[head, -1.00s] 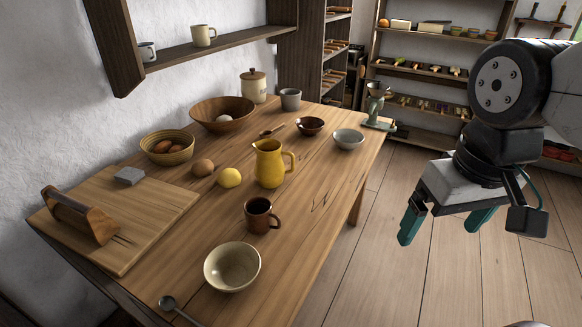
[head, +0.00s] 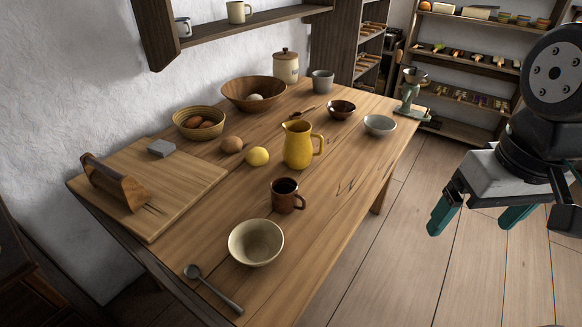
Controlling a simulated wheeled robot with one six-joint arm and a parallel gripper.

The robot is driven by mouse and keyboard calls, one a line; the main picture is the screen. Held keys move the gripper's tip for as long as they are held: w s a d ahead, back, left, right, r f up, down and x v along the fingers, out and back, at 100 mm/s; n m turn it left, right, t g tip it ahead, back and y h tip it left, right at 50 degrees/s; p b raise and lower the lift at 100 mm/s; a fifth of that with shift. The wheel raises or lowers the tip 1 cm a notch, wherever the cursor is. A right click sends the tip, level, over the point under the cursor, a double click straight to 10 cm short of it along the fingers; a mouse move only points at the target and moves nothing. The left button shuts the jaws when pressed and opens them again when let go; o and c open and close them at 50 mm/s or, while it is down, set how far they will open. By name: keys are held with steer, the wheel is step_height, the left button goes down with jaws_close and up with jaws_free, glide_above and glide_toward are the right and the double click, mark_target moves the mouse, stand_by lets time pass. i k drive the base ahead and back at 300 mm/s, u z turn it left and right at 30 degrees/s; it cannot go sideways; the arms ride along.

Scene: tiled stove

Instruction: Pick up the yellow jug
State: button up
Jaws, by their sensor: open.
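The yellow jug (head: 297,146) stands upright near the middle of the wooden table (head: 330,205), its handle on the right side. My gripper (head: 480,216) is at the right of the head view, over the floor beyond the table's right edge. It is open and empty, its teal fingers apart and pointing down. It is well apart from the jug. The jug is in full view, with nothing in front of it.
Close to the jug are a lemon (head: 257,156), a brown mug (head: 287,196) and a dark bowl (head: 341,109). A cream bowl (head: 256,242) and a spoon (head: 212,288) lie nearer. A grey bowl (head: 379,125) and a green grinder (head: 411,95) stand right.

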mark_target(297, 149)
steer(key=z, duration=1.8)
steer(key=i, duration=1.4)
steer(key=u, duration=3.1)
steer(key=i, duration=0.5)
steer(key=u, duration=0.05)
